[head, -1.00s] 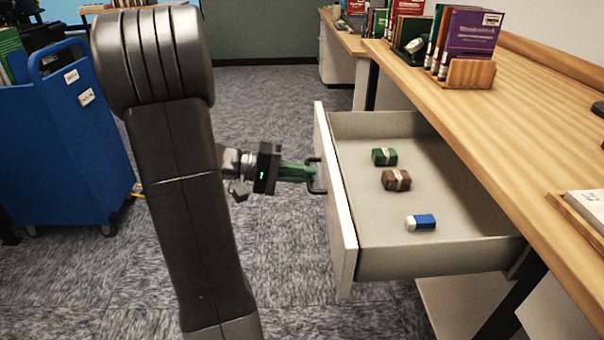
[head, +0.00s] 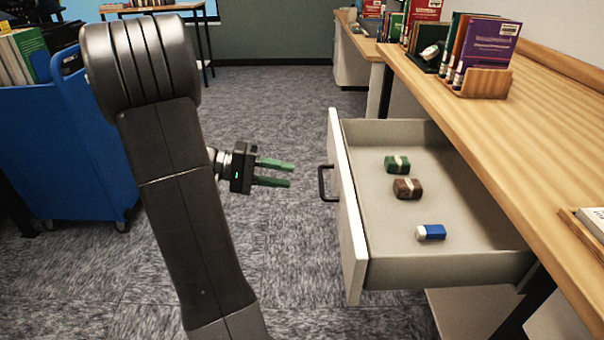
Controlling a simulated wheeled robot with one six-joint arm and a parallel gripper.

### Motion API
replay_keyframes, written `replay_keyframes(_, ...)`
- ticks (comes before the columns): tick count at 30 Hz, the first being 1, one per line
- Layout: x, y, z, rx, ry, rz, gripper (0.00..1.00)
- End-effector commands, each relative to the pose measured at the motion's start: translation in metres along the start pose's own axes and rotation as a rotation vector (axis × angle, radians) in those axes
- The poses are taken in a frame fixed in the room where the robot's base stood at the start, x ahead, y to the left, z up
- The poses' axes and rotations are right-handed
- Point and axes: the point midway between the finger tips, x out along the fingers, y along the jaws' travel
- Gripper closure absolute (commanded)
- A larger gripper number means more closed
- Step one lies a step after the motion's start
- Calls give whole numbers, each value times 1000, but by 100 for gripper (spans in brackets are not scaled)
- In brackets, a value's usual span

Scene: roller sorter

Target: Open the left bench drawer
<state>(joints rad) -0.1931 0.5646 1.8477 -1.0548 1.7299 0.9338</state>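The bench drawer (head: 347,215) stands pulled out from under the wooden bench, its white front facing left. Its dark handle (head: 326,183) sticks out from the front. My gripper (head: 291,174) is open and empty, to the left of the handle. Its two green fingers are apart and point toward the handle, with a gap between them and it.
The bench top (head: 455,110) carries books in a wooden holder (head: 480,82) and a tray at the right edge. A blue cart (head: 65,150) with books stands at the left. Carpet (head: 290,100) is clear between cart and drawer.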

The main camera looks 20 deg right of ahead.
Motion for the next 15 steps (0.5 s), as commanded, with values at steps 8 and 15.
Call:
replay_keyframes(8,-46,1,0,0,1,0,69)
replay_keyframes(15,-56,0,0,1,-1,0,69)
